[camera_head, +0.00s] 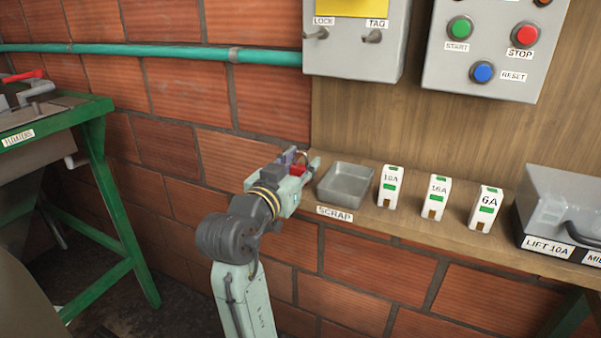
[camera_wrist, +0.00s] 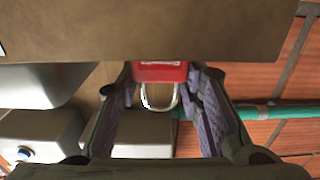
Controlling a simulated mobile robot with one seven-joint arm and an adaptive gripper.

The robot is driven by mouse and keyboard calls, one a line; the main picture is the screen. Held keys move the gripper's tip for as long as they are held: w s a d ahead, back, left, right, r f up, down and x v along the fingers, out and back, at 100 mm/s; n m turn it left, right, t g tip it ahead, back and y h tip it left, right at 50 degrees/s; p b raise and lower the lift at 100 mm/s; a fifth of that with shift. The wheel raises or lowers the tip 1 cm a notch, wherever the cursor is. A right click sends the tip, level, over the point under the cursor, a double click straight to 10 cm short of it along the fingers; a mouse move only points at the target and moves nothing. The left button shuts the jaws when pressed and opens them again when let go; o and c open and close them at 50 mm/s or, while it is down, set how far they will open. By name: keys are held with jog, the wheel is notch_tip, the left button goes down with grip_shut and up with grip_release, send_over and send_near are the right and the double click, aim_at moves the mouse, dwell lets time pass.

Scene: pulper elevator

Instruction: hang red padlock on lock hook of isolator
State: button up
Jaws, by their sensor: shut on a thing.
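My gripper (camera_head: 299,160) is at the left end of the wooden shelf, beside the scrap tray. It is shut on the red padlock (camera_head: 296,171), of which only a small red part shows in the head view. In the wrist view, the padlock (camera_wrist: 160,72) sits between the fingertips (camera_wrist: 162,76), with its silver shackle (camera_wrist: 160,97) in view. The grey isolator (camera_head: 350,57) is on the wall above, apart from my gripper. Its lock hook (camera_head: 316,34), under the LOCK label, looks bare. A similar hook (camera_head: 372,37) sits under TAG.
The scrap tray (camera_head: 346,185) is close right of my gripper. Several white fuse blocks (camera_head: 390,187) stand on the shelf (camera_head: 368,218), with a grey case (camera_head: 565,210) beyond. A teal pipe (camera_head: 150,49) runs along the brick wall. A green-framed table (camera_head: 100,150) stands at left.

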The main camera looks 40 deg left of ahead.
jog(key=shift+r, duration=0.15)
jog(key=shift+r, duration=0.5)
jog(key=shift+r+b, duration=0.45)
jog(key=shift+r, duration=0.5)
jog(key=shift+s+a+r+b, duration=0.15)
jog(key=shift+s+b, duration=0.15)
jog(key=shift+s, duration=0.35)
jog(key=s+r+b, duration=0.1)
jog(key=s+b, duration=0.1)
jog(key=s, duration=1.2)
jog(key=shift+s+r+b, duration=0.3)
jog(key=shift+s+b, duration=0.05)
jog(key=shift+b, duration=0.05)
jog(key=shift+d, duration=0.2)
